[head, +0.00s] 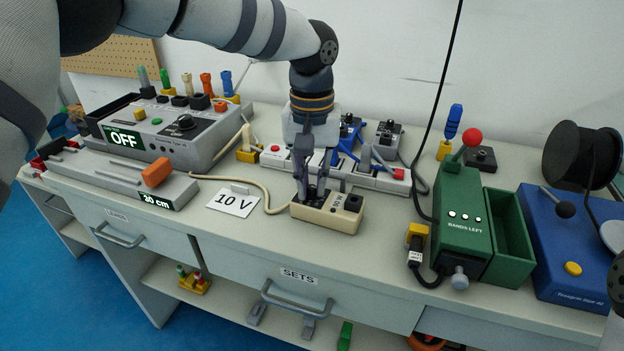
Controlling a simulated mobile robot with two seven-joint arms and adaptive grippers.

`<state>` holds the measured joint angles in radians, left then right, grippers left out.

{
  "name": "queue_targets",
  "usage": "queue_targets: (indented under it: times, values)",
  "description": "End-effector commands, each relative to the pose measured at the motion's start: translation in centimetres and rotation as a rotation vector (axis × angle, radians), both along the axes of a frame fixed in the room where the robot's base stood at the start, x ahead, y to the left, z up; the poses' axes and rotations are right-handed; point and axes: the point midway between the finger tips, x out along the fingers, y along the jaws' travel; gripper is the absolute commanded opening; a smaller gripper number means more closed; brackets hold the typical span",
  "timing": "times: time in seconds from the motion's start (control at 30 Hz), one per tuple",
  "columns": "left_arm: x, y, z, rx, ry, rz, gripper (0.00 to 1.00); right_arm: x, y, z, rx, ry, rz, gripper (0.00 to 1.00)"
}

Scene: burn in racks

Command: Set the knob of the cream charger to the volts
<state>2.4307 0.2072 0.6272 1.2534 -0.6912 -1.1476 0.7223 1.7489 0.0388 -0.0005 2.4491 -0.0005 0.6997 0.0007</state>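The cream charger (343,219) stands near the front edge of the bench, in the middle of the head view. Its right part shows a dark socket and a small label that I cannot read. My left gripper (312,191) points down onto the left part of its top, with the fingertips at or just above the surface. The fingers hide the knob, so I cannot see its setting or whether they grip it. A white card (233,202) reading "10 V" lies left of the charger.
A power strip (394,181) with several plugs lies behind the charger. A grey bench unit (178,138) showing OFF and a 30 cm slide (122,178) stand left. A green machine (460,215) and a blue spool base (566,245) stand right. A cable runs left of the charger.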

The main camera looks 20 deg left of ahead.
Motion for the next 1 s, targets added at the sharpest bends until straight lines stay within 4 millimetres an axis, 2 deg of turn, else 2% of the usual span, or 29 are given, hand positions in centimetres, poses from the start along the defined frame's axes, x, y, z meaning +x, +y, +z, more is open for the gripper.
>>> queue_targets:
  times: [0.33,1.0]
  values:
    - [0.0,0.1,0.1,0.002,-0.002,-0.075,0.00,0.3,0.0,0.3,0.000,-0.011,0.000,0.40]
    - [0.0,0.0,0.0,0.003,-0.001,-0.562,0.00,1.2,0.0,1.2,0.000,-0.042,-0.001,0.40]
